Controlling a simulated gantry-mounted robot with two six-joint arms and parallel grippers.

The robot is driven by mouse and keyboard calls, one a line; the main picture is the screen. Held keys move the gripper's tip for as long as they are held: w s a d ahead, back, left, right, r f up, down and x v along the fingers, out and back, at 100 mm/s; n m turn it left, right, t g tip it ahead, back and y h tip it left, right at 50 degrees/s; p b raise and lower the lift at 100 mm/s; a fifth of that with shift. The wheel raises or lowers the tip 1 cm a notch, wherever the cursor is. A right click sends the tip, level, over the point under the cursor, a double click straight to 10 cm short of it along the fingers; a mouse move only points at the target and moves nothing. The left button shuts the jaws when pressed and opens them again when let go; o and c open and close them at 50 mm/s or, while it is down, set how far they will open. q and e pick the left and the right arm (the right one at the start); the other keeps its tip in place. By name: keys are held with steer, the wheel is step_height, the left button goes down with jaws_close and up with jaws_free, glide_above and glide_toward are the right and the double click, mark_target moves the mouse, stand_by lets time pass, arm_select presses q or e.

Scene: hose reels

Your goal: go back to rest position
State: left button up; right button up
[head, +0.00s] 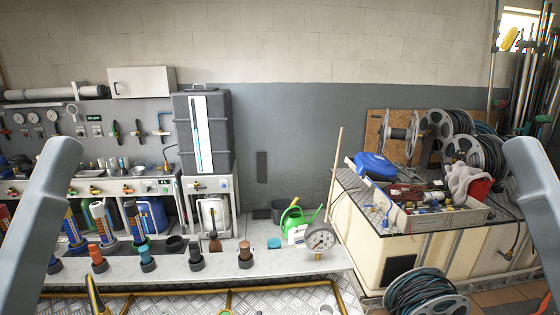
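Two grey-blue links of my own arms show, one at the left edge and one at the right edge, both slanting down out of the picture. Neither gripper can be made out, so what they hold is hidden. A slim yellow and black piece (96,296) stands at the bottom left; I cannot tell what it belongs to. Several hose reels (462,128) stand on the bench at the right, and another reel (425,292) with dark green hose lies low at the bottom right.
A parts tray (440,214) and blue case (375,166) sit on the right bench. A tall grey case (205,130) stands behind.

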step_height(320, 180, up, 27)
steer(key=p, duration=2.4)
steer(key=shift+r, duration=0.15)
steer(key=shift+a+h, duration=0.1)
steer(key=shift+h, duration=0.2)
